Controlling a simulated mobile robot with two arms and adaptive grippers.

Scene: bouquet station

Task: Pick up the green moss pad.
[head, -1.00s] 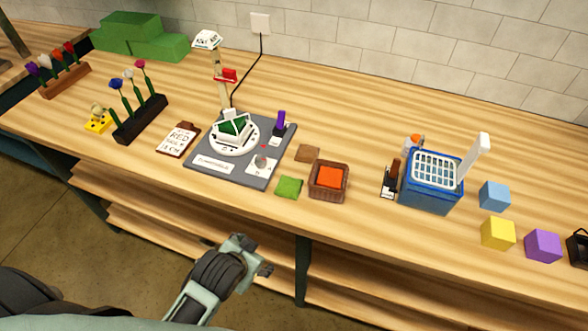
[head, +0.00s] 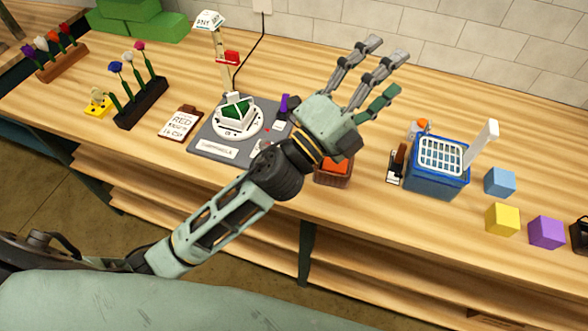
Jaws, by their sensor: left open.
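The green moss pad is not visible now. My left forearm and wrist cover the place on the bench, left of the brown basket (head: 333,181), where it lay a second ago. My left gripper (head: 383,72) is open and empty, held above the middle of the bench with its fingers spread toward the wall. It is beyond and to the right of the pad's last seen spot. My right gripper is not in view.
The basket holds an orange block (head: 337,165), partly covered by my wrist. A grey station (head: 215,150) stands left of my arm.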

